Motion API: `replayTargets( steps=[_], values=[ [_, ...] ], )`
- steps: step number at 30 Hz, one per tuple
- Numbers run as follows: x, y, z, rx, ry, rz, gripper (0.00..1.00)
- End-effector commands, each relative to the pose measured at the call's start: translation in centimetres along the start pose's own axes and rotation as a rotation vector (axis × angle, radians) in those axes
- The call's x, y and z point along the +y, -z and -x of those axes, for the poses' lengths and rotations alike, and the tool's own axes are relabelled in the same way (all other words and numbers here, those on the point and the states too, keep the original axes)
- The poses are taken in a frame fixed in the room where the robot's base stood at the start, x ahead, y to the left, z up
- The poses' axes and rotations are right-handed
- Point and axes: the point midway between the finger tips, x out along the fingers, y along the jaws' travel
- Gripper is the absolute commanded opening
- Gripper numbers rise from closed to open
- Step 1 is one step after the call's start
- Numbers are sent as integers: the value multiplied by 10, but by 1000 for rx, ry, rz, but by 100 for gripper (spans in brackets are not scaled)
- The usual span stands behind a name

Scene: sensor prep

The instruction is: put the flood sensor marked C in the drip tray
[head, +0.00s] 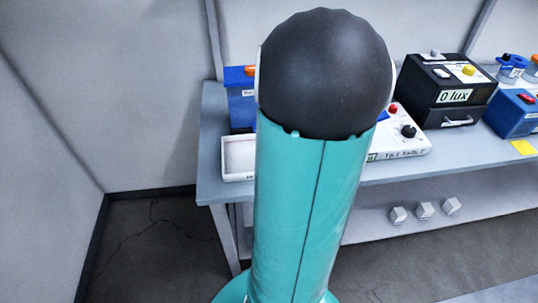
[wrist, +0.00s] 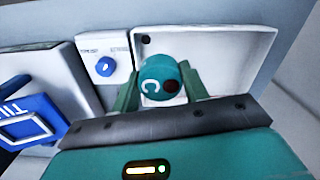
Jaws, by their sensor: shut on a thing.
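The flood sensor marked C (wrist: 160,72) is a small teal round piece with a white letter C and a dark red spot on its top. In the wrist view my gripper (wrist: 160,88) is shut on it, with one finger at each side. A white shallow tray with a raised rim (wrist: 262,45), likely the drip tray, lies behind and below the sensor. I cannot tell the height between them. In the head view the white tray (head: 238,172) stands at the left end of the bench, partly covered by my arm. My gripper and the sensor are hidden there.
The grey bench (head: 212,125) also holds a blue device (head: 240,105), a white test unit with a black knob (head: 408,138), a black box reading 0 lux (head: 452,98) and another blue device (head: 513,115). Several small grey blocks (head: 425,210) sit on the lower shelf.

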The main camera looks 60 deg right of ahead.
Motion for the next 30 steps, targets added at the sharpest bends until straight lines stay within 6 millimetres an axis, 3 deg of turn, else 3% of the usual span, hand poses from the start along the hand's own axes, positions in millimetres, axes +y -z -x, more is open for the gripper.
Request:
replayTargets(
  steps=[1,6,14,19,30],
  values=[
    [-8,4,-12,-6,4,4,20],
    [-27,16,-37,-3,4,2,20],
    [-42,26,-56,-3,4,4,20],
    [-41,26,-82,-4,4,0,20],
    [-40,26,-87,-2,1,1,20]
  ],
)
